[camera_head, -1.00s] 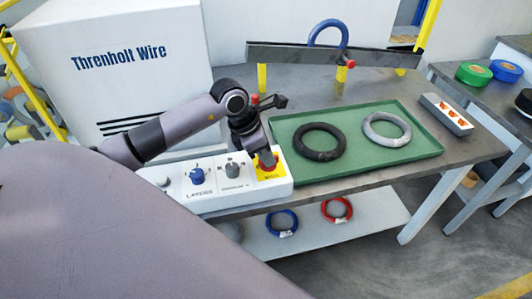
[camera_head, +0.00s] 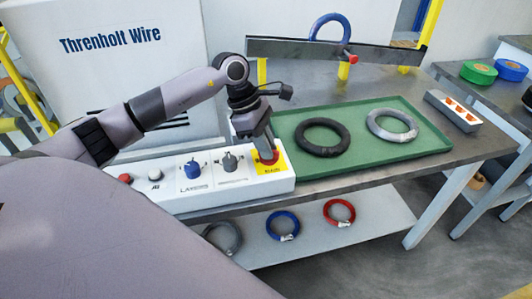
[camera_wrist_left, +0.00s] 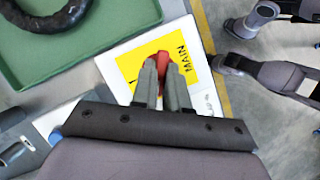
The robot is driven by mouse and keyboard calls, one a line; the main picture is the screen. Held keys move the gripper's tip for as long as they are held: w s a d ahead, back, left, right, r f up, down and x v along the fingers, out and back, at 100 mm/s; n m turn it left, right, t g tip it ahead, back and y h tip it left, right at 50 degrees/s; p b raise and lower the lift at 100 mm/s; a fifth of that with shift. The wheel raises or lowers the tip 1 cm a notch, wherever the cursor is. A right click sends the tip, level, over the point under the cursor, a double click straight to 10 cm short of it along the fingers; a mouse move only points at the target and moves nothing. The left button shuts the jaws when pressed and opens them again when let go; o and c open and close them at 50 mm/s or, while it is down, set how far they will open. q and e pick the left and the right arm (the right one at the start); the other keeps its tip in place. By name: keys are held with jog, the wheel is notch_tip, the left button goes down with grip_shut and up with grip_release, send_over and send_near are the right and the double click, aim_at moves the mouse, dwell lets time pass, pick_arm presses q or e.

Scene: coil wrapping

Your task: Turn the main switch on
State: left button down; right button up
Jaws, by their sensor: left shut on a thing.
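The main switch (camera_head: 266,160) is a red knob on a yellow plate at the right end of the white control panel (camera_head: 282,186). In the left wrist view the red knob (camera_wrist_left: 163,57) shows between my fingertips, on a yellow plate (camera_wrist_left: 187,54) printed "MAIN". My left gripper (camera_head: 268,154) points down from above and is shut on the red knob. The fingers hide part of the knob, so its exact turn is hard to tell. My right gripper is not clearly in view.
The panel also has a blue knob (camera_head: 193,169), a grey knob (camera_head: 230,161) and a red button (camera_head: 125,179). Beside it a green tray (camera_head: 405,165) holds a black coil (camera_head: 322,136) and a grey coil (camera_head: 391,123). Coils lie on the shelf below.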

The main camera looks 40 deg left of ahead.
pick_arm(q)
jog(key=m+g+b, duration=0.1)
jog(key=m+b, duration=0.1)
jog(key=shift+w+m, duration=0.2)
jog(key=shift+m, duration=0.2)
jog(key=shift+m+g+b, duration=0.3)
jog(key=shift+m+b, duration=0.2)
jog(key=shift+m, duration=0.4)
jog(key=m+g+b, duration=0.1)
jog(key=m, duration=0.1)
jog(key=shift+w+m, duration=0.1)
jog(key=shift+m, duration=0.2)
jog(key=m+g+b, duration=0.1)
jog(key=m, duration=0.1)
jog(key=shift+m+y+b, duration=0.3)
jog(key=shift+m+b, duration=0.1)
jog(key=shift+r+m, duration=0.1)
jog(key=shift+m, duration=0.5)
pick_arm(e)
jog(key=f, duration=0.3)
jog(key=a+f, duration=0.1)
jog(key=shift+w+f, duration=0.15)
jog(key=shift+w, duration=0.25)
pick_arm(q)
jog(key=shift+g, duration=0.3)
pick_arm(e)
jog(key=shift+a, duration=0.1)
